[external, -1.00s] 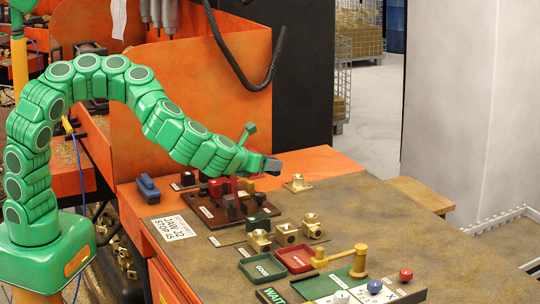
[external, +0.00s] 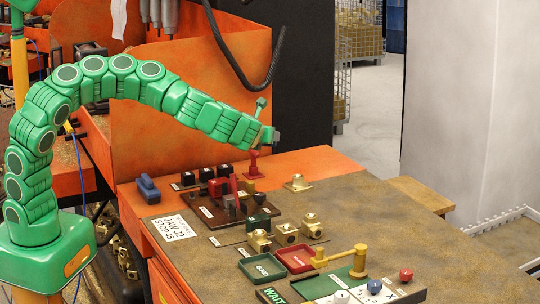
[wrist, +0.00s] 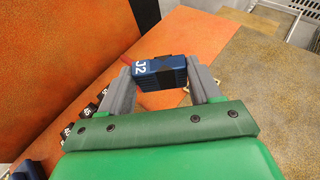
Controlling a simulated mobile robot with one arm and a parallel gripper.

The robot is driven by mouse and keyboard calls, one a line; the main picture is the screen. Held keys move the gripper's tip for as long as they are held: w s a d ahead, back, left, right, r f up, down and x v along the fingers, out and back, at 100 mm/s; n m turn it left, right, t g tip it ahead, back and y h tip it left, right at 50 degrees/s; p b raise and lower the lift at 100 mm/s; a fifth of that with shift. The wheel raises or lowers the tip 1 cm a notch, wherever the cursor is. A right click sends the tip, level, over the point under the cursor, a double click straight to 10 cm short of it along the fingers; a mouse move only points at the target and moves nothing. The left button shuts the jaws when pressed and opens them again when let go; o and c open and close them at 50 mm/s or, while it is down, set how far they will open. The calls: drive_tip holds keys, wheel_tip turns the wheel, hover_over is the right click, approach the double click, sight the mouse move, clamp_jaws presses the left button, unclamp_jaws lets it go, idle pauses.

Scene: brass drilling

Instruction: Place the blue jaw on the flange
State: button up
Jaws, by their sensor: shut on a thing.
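In the wrist view the blue jaw (wrist: 172,80), marked J2, sits between the two grey fingers of my gripper (wrist: 163,78), which are shut on its ends. In the external view my gripper (external: 276,137) is raised above the back of the bench; the jaw cannot be made out clearly there. A brass part with a square base (external: 298,183) lies on the bench below and right of the gripper; I cannot tell whether it is the flange. A brown fixture plate (external: 205,213) carrying red and dark blocks stands below and left of the gripper.
A red upright handle (external: 253,161) stands just below my gripper. Several black blocks (external: 187,179) line the back. A blue block (external: 148,190) sits at left. Several brass parts (external: 286,232), a green tray (external: 262,268) and a red tray (external: 295,258) are in front.

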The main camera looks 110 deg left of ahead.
drive_tip(key=w+a+f, duration=0.6)
drive_tip(key=w+f, duration=0.1)
drive_tip(key=shift+w+a+f, duration=0.2)
drive_tip(key=shift+w+f, duration=0.05)
drive_tip(key=shift+w, duration=0.05)
idle(0.8)
drive_tip(key=shift+w+a+f, duration=0.1)
drive_tip(key=shift+w+f, duration=0.05)
drive_tip(key=shift+f, duration=0.8)
drive_tip(key=shift+w+a+f, duration=0.1)
drive_tip(key=shift+f, duration=0.85)
drive_tip(key=shift+f, duration=0.15)
drive_tip(key=o, duration=1.2)
drive_tip(key=shift+o, duration=0.2)
